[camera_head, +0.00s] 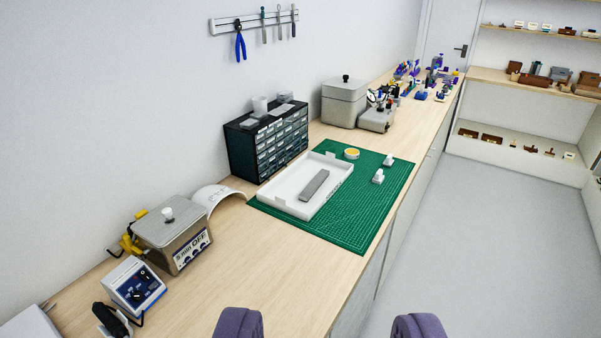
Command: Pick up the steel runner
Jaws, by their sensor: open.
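The steel runner looks to be the flat grey bar (314,185) lying in the white tray (276,207). The tray sits on the green cutting mat (356,232) on the wooden bench. My gripper (330,328) shows at the bottom edge as two purple fingertips set wide apart. It is open with nothing between the fingers. It is well short of the tray, on the near side, and touches nothing that I can see. The rest of the gripper is out of the frame.
Two small white pieces (378,176) and a round yellow-topped tin (352,153) are on the mat. A dark drawer cabinet (268,142) stands behind the tray. A metal box (174,238) stands at left. Bare bench (262,275) lies in front of the mat; open floor is at right.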

